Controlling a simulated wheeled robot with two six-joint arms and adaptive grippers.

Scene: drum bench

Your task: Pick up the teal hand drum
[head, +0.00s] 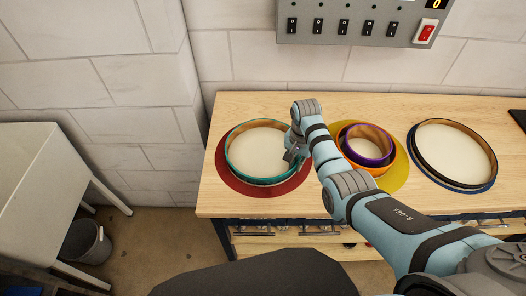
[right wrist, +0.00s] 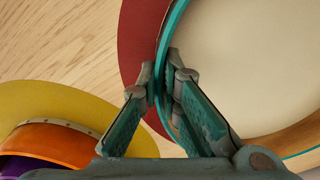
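The teal hand drum (head: 230,153) has a thin teal rim and a pale skin. It lies on the red round mat (head: 232,184) at the left end of the bench. My right gripper (head: 294,155) is at the right side of its rim. In the right wrist view, the gripper's two fingertips (right wrist: 162,72) close in on either side of the teal rim (right wrist: 176,22) and seem to pinch it. The finger on the right is inside the ring. The drum sits low on the mat, with no clear gap under it. My left gripper is in neither view.
Right of my forearm, a purple drum (head: 373,163) and an orange ring (head: 344,160) sit on a yellow mat (head: 398,173). A dark drum (head: 453,154) lies on a blue mat farther right. A switch panel (head: 358,28) hangs on the wall above the wooden bench (head: 232,108).

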